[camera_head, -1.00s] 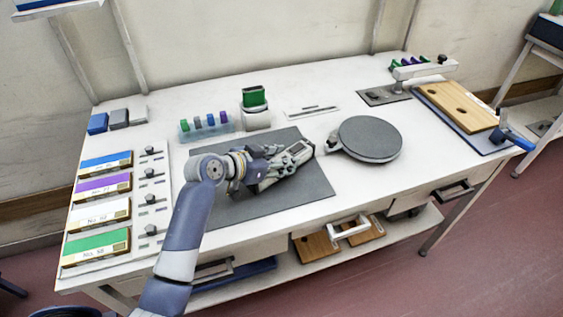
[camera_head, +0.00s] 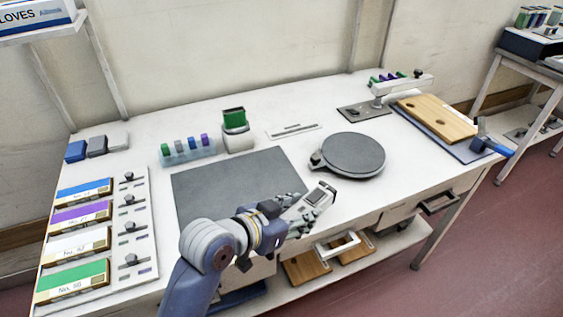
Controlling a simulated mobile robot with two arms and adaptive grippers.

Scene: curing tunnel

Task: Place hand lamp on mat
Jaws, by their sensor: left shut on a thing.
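My left gripper (camera_head: 294,211) is shut on the hand lamp (camera_head: 319,195), a pale grey boxy thing with a dark window on its top face. The fingers hide its near end. In the head view the gripper and lamp are near the table's front edge, at the front right corner of the dark grey mat (camera_head: 222,183). The lamp's visible end points right and away, beyond the mat's right edge in the picture. I cannot tell how high it is above the table. The mat's visible surface is bare. My right gripper is not in view.
A round dark plate (camera_head: 353,154) stands right of the mat. Behind the mat are a clear rack of coloured pieces (camera_head: 188,151) and a green-topped container (camera_head: 236,130). Labelled boxes (camera_head: 80,217) line the left. A wooden board (camera_head: 437,117) lies at the right.

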